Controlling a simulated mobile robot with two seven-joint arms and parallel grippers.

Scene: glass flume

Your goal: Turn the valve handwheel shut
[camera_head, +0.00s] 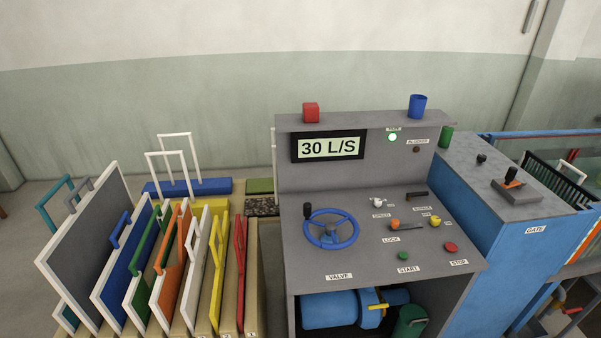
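The valve handwheel (331,229) is a blue spoked wheel with a dark knob standing up at its upper left. It sits on the left part of the grey sloped control panel (365,262), above a label reading VALVE. The display (328,146) on the upright back panel reads 30 L/S. Neither of my grippers shows in the head view, and nothing touches the wheel.
Right of the wheel are an orange-knobbed lock lever (395,224), green start button (403,255) and red stop button (450,246). Framed panels with handles (85,245) stand in a rack at left. A blue gate cabinet (510,235) adjoins at right. A red block and blue cup top the console.

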